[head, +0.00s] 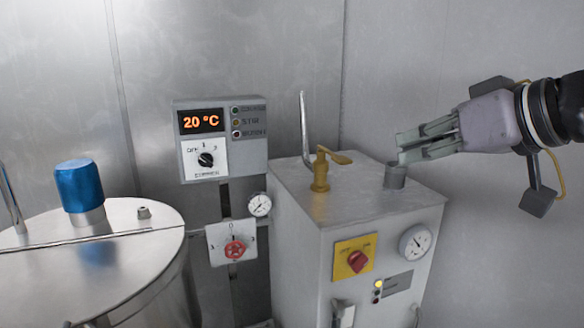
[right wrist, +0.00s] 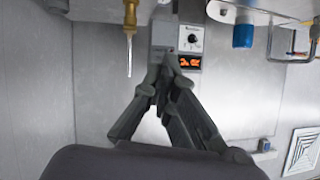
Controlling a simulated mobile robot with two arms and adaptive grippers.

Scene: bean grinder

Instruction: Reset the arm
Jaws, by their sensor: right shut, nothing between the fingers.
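My right gripper (head: 402,150) comes in from the right in the head view. Its fingers point left and are shut with nothing between them. They are above the right part of the white machine box's top (head: 350,195), close to a short grey cylinder (head: 395,176); I cannot tell whether they touch it. In the right wrist view the closed fingertips (right wrist: 168,62) overlap the control panel (right wrist: 160,35) behind them. My left gripper is in neither view.
The box carries a brass valve (head: 320,170), a red knob on a yellow plate (head: 357,260) and a gauge (head: 415,241). A control panel (head: 222,140) reads 20 °C. A steel vessel (head: 130,265) with a blue cap (head: 79,186) stands left. Metal walls are behind.

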